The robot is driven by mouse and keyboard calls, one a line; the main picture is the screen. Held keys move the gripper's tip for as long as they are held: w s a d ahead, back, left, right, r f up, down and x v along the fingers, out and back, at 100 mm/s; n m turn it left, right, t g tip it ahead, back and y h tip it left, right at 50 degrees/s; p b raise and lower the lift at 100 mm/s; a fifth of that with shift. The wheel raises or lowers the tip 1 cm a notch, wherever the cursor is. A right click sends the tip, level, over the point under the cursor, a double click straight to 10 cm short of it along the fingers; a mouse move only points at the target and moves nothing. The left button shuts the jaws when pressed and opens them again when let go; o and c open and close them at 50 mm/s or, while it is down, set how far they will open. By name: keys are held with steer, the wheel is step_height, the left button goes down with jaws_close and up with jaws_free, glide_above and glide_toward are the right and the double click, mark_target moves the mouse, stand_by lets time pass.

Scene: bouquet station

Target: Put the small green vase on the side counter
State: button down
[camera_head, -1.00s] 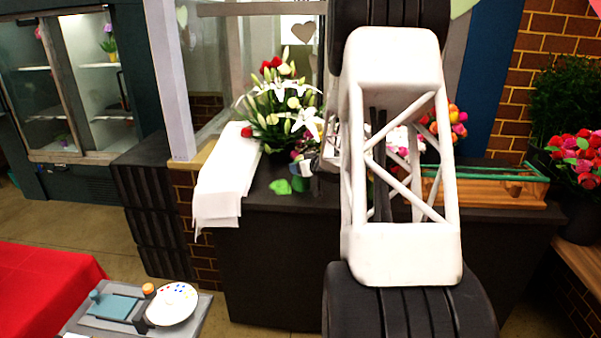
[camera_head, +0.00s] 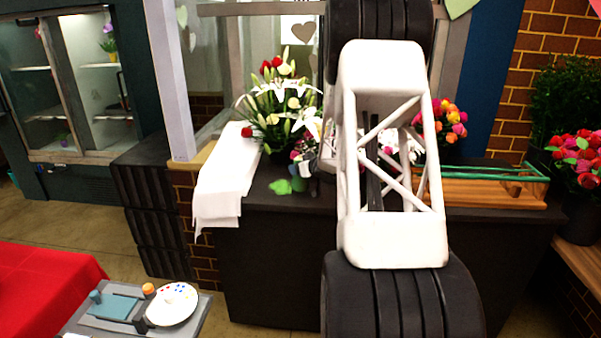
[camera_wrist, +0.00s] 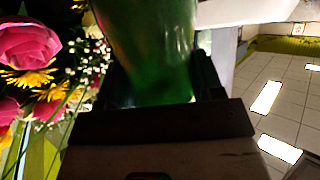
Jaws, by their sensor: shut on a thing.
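The small green vase (camera_wrist: 150,50) fills the upper middle of the wrist view, its glass dark and shiny. My gripper (camera_wrist: 158,98) is shut on it, with dark fingers on both sides. In the head view the vase (camera_head: 299,184) is a small green shape at the dark counter, just below my gripper (camera_head: 304,167). My white arm link hides part of the counter there. I cannot tell whether the vase touches the counter top. Which surface is the side counter is not clear from these views.
A tall lily and rose bouquet (camera_head: 280,110) stands close behind my gripper. White paper (camera_head: 222,178) drapes over the counter's left end. A wooden tray (camera_head: 490,190) is at right; a small grey table (camera_head: 190,322) holds a palette (camera_head: 172,304).

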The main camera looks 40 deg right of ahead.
steer(key=shift+f, duration=0.85)
steer(key=shift+f, duration=0.1)
steer(key=shift+c, duration=1.2)
jaws_free()
steer(key=shift+f, duration=0.1)
steer(key=shift+s+r, duration=0.1)
steer(key=shift+r, duration=0.1)
steer(key=v, duration=1.2)
